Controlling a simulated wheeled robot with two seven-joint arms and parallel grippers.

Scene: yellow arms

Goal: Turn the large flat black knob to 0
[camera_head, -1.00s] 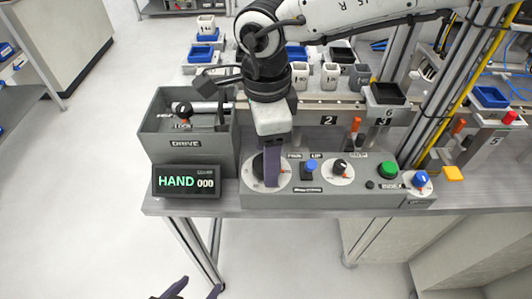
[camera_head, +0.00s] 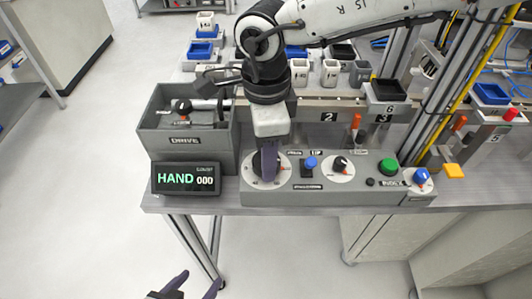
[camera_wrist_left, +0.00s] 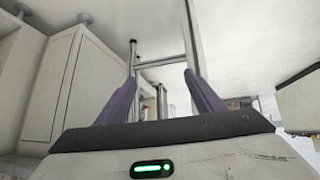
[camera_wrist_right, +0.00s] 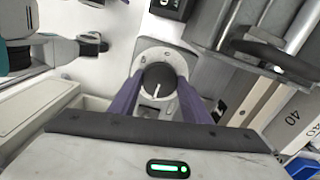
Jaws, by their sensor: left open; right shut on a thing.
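The large flat black knob (camera_head: 258,164) sits on a round white dial at the left end of the grey control panel. My right gripper (camera_head: 270,171) points down over it, and its purple fingers hide part of the knob and dial. In the right wrist view the knob (camera_wrist_right: 157,77) lies between the two fingers, which are shut on it. A white pointer line shows on its top; the dial numbers are too small to read there. My left gripper (camera_head: 186,287) is open and empty, low in front of the bench. Its spread fingers also show in the left wrist view (camera_wrist_left: 162,90).
A display (camera_head: 186,179) left of the knob reads HAND 000. Behind it stands the grey DRIVE box (camera_head: 187,154). Right of the knob are a blue-topped switch (camera_head: 310,164), a smaller black knob (camera_head: 341,164), a green button (camera_head: 388,167) and a blue knob (camera_head: 421,178).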

